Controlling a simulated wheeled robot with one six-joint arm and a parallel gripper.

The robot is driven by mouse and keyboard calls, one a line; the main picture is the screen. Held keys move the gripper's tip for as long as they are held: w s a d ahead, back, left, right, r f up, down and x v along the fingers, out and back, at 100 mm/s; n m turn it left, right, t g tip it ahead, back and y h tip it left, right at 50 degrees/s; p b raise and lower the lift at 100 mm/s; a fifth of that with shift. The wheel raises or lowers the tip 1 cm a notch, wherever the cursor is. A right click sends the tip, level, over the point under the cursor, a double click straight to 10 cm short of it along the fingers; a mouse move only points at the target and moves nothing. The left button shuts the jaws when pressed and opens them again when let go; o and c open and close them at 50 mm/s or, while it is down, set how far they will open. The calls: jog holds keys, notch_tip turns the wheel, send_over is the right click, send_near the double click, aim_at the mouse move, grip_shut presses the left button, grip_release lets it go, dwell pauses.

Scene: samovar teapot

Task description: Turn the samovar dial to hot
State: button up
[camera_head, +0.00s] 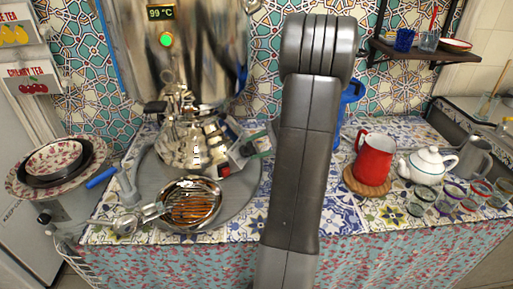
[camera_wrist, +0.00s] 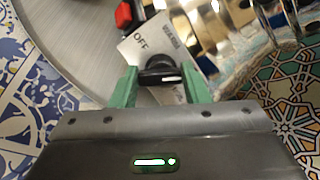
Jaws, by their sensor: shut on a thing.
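The samovar (camera_head: 185,145) is a shiny metal body on a round grey tray (camera_head: 244,206). A white label plate with a black dial (camera_wrist: 158,74) sits at its base in the wrist view. "OFF" is readable on the plate; a second word beside it is hard to read, and no "hot" mark is legible. A white line on the dial points right in the wrist view. My gripper (camera_wrist: 162,86) has its green fingers on either side of the dial, shut on it. In the head view the dial is too small to make out.
A red switch (camera_wrist: 124,15) sits beside the label plate. A display above reads 99 °C (camera_head: 160,13), with a green light (camera_head: 166,39) below. A red jug (camera_head: 374,158) and white teapot (camera_head: 425,166) stand right of my arm.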

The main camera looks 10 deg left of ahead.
dwell(0.3)
jog(key=o, duration=1)
jog(key=p+v, duration=0.1)
jog(key=v, duration=1.2)
jog(key=shift+d+r, duration=0.2)
jog(key=shift+d, duration=0.15)
jog(key=b+x, duration=0.1)
jog(key=x, duration=1.2)
jog(key=shift+a+f, duration=0.2)
jog(key=shift+a, duration=0.15)
